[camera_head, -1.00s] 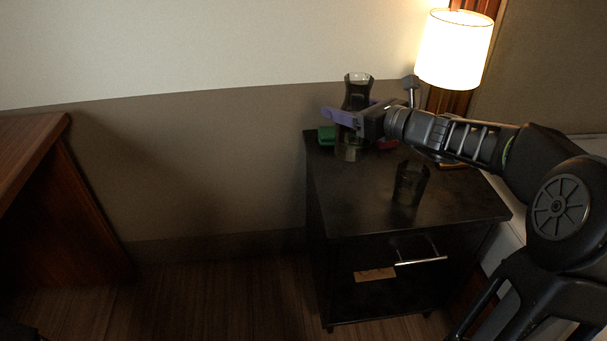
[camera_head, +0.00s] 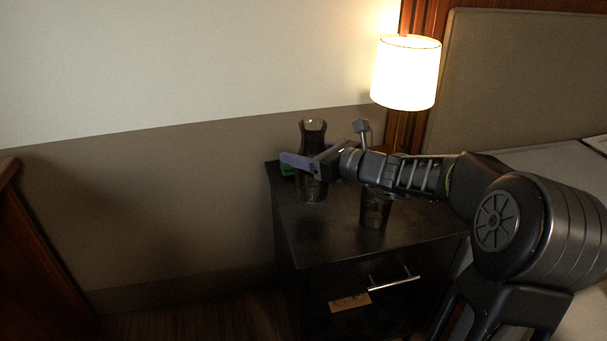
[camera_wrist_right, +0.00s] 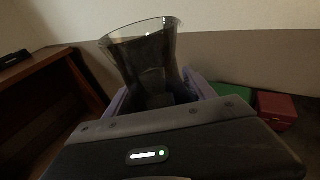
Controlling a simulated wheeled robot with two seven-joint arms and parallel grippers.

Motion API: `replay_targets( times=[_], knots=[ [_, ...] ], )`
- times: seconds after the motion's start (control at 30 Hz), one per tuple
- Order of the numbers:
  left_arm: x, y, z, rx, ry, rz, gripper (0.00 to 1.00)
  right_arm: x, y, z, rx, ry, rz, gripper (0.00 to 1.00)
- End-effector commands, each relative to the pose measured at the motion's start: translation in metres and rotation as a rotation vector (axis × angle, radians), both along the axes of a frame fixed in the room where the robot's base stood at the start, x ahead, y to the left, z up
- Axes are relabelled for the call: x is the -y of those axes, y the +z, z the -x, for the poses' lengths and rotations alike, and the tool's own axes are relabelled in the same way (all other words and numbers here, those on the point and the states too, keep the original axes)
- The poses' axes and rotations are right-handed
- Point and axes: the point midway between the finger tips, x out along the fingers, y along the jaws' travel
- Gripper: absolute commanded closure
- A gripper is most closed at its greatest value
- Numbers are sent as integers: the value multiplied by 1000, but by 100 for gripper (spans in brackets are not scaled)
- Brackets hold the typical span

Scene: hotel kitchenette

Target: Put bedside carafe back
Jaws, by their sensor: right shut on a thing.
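The bedside carafe (camera_head: 313,130) is a dark see-through glass vessel with a flared top. It is upright over the back left part of the dark nightstand (camera_head: 335,236). My right gripper (camera_head: 305,164) is shut around its middle, with purple fingers on it. I cannot tell whether the carafe's base touches the nightstand top. In the right wrist view the carafe's flared neck (camera_wrist_right: 150,55) rises between the purple fingers, and its lower part is hidden by the gripper body. My left gripper is not in view.
A dark glass tumbler (camera_head: 375,209) stands right of the carafe, partly behind my arm. A green box (camera_head: 287,170) is behind left; a red box (camera_wrist_right: 277,108) shows in the wrist view. A lit lamp (camera_head: 406,72) stands behind. The nightstand's front left top is clear.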

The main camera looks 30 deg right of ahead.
Motion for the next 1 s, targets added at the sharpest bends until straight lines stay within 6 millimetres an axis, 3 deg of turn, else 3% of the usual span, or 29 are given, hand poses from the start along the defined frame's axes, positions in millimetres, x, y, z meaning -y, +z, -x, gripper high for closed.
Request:
replay_targets(
  times=[0.17, 0.5, 0.97, 1.0],
  knots=[
    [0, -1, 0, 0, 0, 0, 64, 0, 0, 0, 2, 0, 0, 100],
    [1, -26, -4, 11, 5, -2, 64, 0, -46, 0, 2, -1, -2, 100],
    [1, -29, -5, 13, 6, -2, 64, 0, -52, 0, 3, 0, 0, 100],
    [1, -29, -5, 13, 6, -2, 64, 0, -54, 0, 0, 0, 0, 35]
  ],
)
